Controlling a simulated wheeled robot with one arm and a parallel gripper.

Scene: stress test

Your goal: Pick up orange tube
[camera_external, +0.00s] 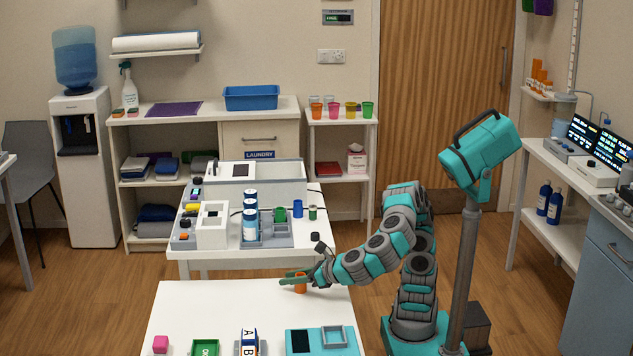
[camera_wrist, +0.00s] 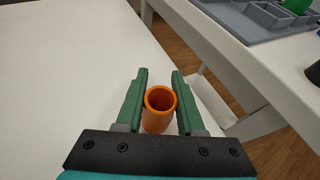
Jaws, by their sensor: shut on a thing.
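The orange tube (camera_wrist: 157,122) is a short, open-topped hollow cylinder. In the wrist view it stands between the two green fingers of my gripper (camera_wrist: 159,100), which is shut on it. In the external view the orange tube (camera_external: 300,286) shows near the back right corner of the front white table (camera_external: 230,310), with my gripper (camera_external: 299,281) around it. I cannot tell whether its base touches the tabletop.
Behind, a second table (camera_external: 215,254) holds a grey tray (camera_external: 280,242), bottles and devices. The front table's middle is clear.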

